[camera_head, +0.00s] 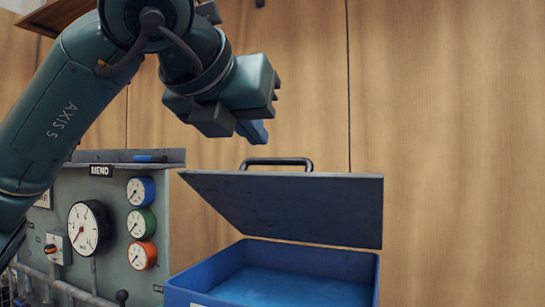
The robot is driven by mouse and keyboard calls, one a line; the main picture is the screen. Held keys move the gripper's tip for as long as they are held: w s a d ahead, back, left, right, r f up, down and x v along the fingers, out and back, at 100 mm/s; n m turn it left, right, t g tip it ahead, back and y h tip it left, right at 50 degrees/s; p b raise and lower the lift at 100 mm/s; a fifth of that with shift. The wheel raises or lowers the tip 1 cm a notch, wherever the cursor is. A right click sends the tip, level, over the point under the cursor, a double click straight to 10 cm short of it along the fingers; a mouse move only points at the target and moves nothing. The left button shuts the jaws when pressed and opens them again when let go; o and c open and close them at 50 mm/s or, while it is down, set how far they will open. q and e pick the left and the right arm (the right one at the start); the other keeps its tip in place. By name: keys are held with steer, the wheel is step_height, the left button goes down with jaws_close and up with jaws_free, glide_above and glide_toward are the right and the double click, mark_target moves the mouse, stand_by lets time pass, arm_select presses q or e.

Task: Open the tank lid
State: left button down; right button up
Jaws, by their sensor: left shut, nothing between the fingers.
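The tank (340,256) is a blue open-topped box at the lower middle of the head view. Its dark grey lid (300,208) is raised and tilted above it, with a gap that shows the blue inside. A black bar handle (277,161) sits on the lid's upper edge. My left gripper (255,130) is above and a little left of the handle, apart from it, shut and empty. The arm partly hides the gripper's fingers. My right gripper is not in view.
A grey panel (112,235) stands left of the tank with a large white gauge (89,226) and small blue, green and orange gauges (141,223). Pipes run along its lower left. A wooden wall (450,120) is behind. The space right of the tank looks clear.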

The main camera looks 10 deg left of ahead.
mark_target(277, 160)
arm_select(q)
steer(key=p+x, duration=0.1)
steer(key=x, duration=0.8)
steer(key=shift+w+f, duration=0.15)
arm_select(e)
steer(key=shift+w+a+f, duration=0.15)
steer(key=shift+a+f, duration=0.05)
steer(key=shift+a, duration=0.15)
arm_select(q)
steer(key=shift+p, duration=0.3)
